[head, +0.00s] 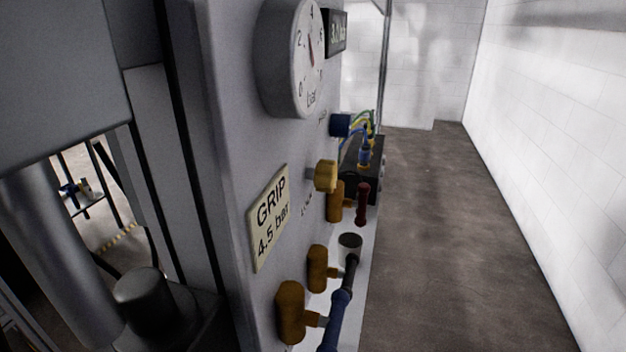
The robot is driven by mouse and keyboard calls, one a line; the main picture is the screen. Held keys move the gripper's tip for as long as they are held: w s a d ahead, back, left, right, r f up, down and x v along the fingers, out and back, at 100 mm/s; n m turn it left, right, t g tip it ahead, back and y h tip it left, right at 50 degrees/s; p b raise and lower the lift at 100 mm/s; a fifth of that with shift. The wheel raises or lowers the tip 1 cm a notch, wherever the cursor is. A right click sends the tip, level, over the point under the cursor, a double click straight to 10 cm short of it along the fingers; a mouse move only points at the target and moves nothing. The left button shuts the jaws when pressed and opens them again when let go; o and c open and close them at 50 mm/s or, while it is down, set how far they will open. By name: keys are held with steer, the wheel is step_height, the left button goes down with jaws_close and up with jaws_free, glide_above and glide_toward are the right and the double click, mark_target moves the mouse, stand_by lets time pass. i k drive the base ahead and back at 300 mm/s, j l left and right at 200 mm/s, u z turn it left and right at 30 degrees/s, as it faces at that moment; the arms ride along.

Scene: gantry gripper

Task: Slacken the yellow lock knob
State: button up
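The yellow lock knob (326,176) sticks out from the grey panel (225,90), on a short stem, near the middle of the head view. Lettering beside it on the panel is partly legible. The knob stands just above a brass-coloured fitting (336,202). I cannot tell how tight the knob is. My gripper does not show in this view, and nothing touches the knob.
A sign (270,217) reads "GRIP 4.5 bar". The floor (450,230) to the right is clear up to the white wall.

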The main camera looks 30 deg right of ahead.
mark_target(325, 175)
steer(key=k+l+z, duration=0.1)
steer(key=l+z, duration=0.6)
steer(key=l, duration=0.1)
